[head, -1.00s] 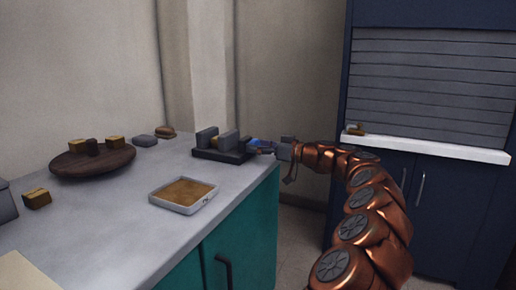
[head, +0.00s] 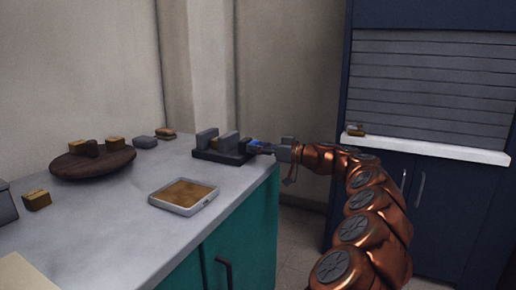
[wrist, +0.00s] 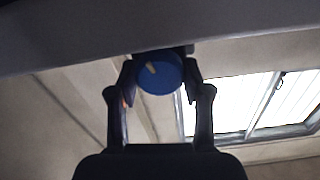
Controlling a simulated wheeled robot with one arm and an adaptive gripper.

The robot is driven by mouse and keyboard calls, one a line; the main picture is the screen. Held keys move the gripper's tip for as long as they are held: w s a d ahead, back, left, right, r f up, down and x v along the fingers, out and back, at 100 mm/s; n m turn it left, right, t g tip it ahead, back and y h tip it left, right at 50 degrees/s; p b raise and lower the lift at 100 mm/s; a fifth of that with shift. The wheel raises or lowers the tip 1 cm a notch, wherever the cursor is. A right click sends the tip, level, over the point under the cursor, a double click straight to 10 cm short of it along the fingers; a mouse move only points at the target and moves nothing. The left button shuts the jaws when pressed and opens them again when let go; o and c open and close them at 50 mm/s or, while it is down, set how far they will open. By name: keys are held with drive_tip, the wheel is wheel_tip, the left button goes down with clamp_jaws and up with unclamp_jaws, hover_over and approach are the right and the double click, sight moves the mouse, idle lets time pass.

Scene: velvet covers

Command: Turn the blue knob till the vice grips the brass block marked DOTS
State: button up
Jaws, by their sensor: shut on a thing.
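The grey vice (head: 222,155) stands on the counter near its right edge. Its two upright jaws have a brass block (head: 217,144) between them; I cannot read its marking or tell whether both jaws touch it. The blue knob (head: 255,144) is on the vice's right side. In the wrist view the blue knob (wrist: 160,73) faces me, with a pale pointer mark towards its upper left. My gripper (head: 270,148) is shut on the knob, one finger at each side, and it also shows in the wrist view (wrist: 160,85).
A round dark wooden board (head: 92,165) holds several small blocks at the left. A shallow tray (head: 184,196) lies in front of the vice. Another brass block (head: 37,199) sits at the left. A grey item (head: 145,142) and a brown item (head: 166,132) lie at the back.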

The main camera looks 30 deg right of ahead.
drive_tip(key=m+p, duration=0.2)
drive_tip(key=shift+r+m, duration=0.2)
drive_tip(key=shift+m, duration=0.2)
drive_tip(key=m+p, duration=0.3)
drive_tip(key=shift+m, duration=0.4)
drive_tip(key=m+p, duration=0.2)
drive_tip(key=m, duration=0.1)
drive_tip(key=m+p, duration=0.2)
drive_tip(key=shift+d+f, duration=0.1)
drive_tip(key=shift+f, duration=0.15)
drive_tip(key=shift+m, duration=0.3)
drive_tip(key=o, duration=1.2)
drive_tip(key=shift+c, duration=0.2)
drive_tip(key=v, duration=1.2)
